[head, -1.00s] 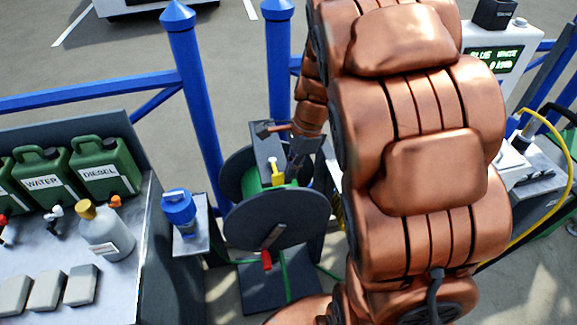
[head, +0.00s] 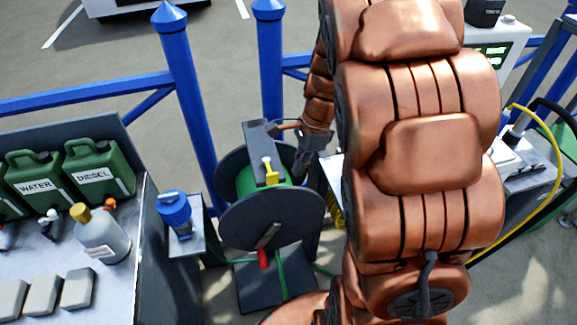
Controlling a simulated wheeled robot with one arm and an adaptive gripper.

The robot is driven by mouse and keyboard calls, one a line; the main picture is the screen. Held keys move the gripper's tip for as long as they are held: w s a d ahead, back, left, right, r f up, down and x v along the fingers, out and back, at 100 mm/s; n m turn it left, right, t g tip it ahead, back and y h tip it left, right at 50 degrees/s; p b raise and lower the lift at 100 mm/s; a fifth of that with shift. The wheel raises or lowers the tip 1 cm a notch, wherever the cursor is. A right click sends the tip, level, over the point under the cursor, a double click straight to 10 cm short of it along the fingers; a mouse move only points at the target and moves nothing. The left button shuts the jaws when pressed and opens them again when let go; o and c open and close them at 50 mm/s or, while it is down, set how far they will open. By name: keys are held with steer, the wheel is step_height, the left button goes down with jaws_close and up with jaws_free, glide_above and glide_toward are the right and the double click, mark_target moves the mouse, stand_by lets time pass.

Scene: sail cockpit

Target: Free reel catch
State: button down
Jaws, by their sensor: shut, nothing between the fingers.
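The hose reel (head: 262,220) stands low in the middle, with dark round side plates, green hose between them and a crank with a red handle (head: 263,258). A small yellow catch (head: 269,171) stands up on top of the reel, beside a dark upright bracket (head: 258,140). My gripper (head: 300,168) is shut and empty just right of the catch, with a gap between them in the picture. Its fingertips are small and dark here, and my copper arm hides much of what lies to the right.
A blue-topped unit (head: 175,210) on a small shelf stands left of the reel. A bench (head: 135,215) with green cans and a grey bottle (head: 100,236) is further left. Blue posts (head: 184,100) and rails stand behind. A yellow hose (head: 556,165) curves at the right.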

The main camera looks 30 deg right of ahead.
steer(key=b+v, duration=0.2)
steer(key=v, duration=0.8)
steer(key=shift+s+d, duration=0.2)
steer(key=s+a+f+n+h, duration=0.1)
steer(key=s+a+f+n, duration=0.1)
steer(key=s+a+n, duration=0.2)
steer(key=s+a+f+n+g+h, duration=0.1)
steer(key=s+a+f+n, duration=0.2)
steer(key=s+n, duration=0.6)
steer(key=s+a+f+n+g, duration=0.1)
steer(key=s+a+f+n, duration=0.1)
steer(key=s+a+n, duration=0.3)
steer(key=s+n, duration=0.1)
steer(key=s, duration=0.2)
steer(key=shift+s+f+n+h, duration=0.25)
steer(key=shift+s+n+h, duration=0.05)
steer(key=shift+s+h, duration=0.1)
